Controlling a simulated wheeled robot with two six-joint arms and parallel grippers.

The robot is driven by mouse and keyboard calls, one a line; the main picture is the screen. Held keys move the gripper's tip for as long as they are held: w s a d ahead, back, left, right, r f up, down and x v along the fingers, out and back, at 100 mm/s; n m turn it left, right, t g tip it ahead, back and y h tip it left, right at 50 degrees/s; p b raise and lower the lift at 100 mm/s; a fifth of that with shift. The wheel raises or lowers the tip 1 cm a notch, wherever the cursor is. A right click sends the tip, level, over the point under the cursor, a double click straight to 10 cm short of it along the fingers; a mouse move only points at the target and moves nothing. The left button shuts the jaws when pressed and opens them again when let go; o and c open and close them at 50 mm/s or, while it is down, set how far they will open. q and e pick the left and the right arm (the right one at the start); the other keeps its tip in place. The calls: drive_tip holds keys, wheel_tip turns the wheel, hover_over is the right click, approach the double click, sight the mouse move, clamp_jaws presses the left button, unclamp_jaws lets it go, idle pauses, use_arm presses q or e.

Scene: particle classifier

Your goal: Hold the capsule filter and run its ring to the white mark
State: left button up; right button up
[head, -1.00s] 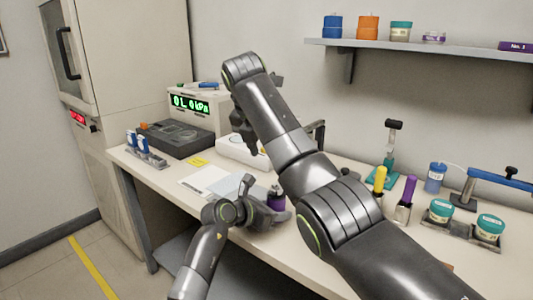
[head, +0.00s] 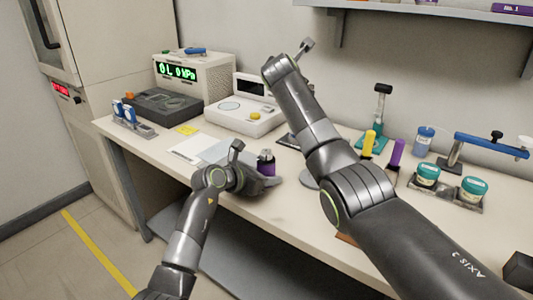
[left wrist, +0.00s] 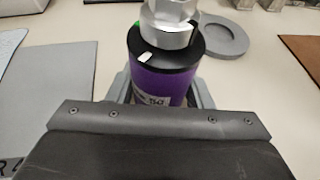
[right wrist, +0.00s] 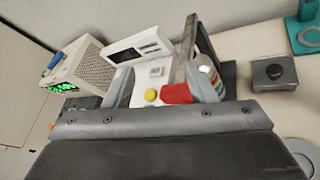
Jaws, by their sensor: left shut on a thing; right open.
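The capsule filter (left wrist: 160,75) is a purple cylinder with a black shoulder and a silver top, standing upright in my left gripper (head: 264,177). It also shows in the head view (head: 266,163). In the left wrist view, the gripper's grey fingers lie on both sides of its body. The white mark (left wrist: 146,57) sits on the black shoulder, facing the camera. A small green spot (left wrist: 137,24) shows farther left, by the silver part. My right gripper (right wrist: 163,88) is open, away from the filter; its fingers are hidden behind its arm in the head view.
A white instrument with a yellow button (head: 239,117), a pressure readout (head: 193,80) and a black case (head: 165,106) stand at the back left. Teal-lidded jars (head: 427,175) and yellow- and purple-handled tools are to the right. A round grey holder (left wrist: 222,37) lies beyond the filter.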

drive_tip(key=w+d+r+t, duration=0.1)
drive_tip(key=w+d+r+n+t+y, duration=0.1)
drive_tip(key=t, duration=0.1)
drive_tip(key=shift+w+t, duration=0.3)
drive_tip(key=shift+w, duration=0.05)
drive_tip(key=shift+w+d+r+n+t+y, duration=0.2)
drive_tip(key=shift+n+t+y, duration=0.1)
drive_tip(key=shift+n+t, duration=0.15)
drive_tip(key=shift+d+r+n+t+y, duration=0.1)
drive_tip(key=shift+r+n+t+y, duration=0.15)
drive_tip(key=shift+n+t+y, duration=0.8)
drive_tip(key=n+y, duration=0.2)
drive_tip(key=y, duration=0.1)
drive_tip(key=shift+s+a+f, duration=0.15)
drive_tip(key=shift+s+a, duration=0.05)
drive_tip(key=s+a+f+n+g+y, duration=0.2)
drive_tip(key=s+f+n+g+y, duration=0.1)
drive_tip(key=n+y, duration=0.55)
drive_tip(key=n+g+y, duration=0.5)
drive_tip(key=n+g, duration=0.5)
drive_tip(key=g, duration=0.6)
approach(267, 153)
drive_tip(key=w+a, duration=0.2)
drive_tip(key=a, duration=0.1)
drive_tip(key=shift+s+f, duration=0.3)
drive_tip(key=shift+s, duration=0.05)
drive_tip(key=a, duration=0.7)
drive_tip(key=shift+w, duration=0.4)
